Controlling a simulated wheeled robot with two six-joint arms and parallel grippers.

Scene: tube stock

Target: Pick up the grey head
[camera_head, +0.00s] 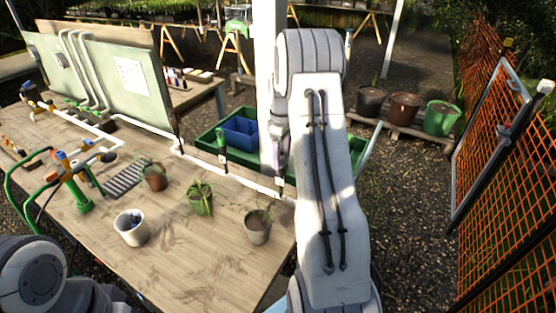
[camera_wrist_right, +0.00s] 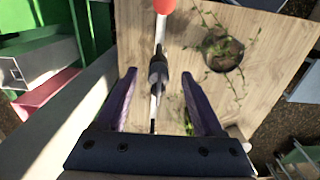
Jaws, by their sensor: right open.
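A dark grey fitting (camera_wrist_right: 157,72) on a thin white pipe shows between my right fingers in the wrist view; I cannot tell for sure that it is the grey head. My right gripper (camera_wrist_right: 163,78) is open, its two purple fingers on either side of the pipe, apart from it. In the head view my right gripper (camera_head: 279,183) points down near the table's far right corner, partly hidden by my arm. Another dark grey round piece (camera_head: 108,156) sits at the pipe assembly on the left. My left arm shows at lower left; its gripper is out of view.
A green tray with a blue bin (camera_head: 240,132) stands behind. An orange fence (camera_head: 510,170) is at right.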

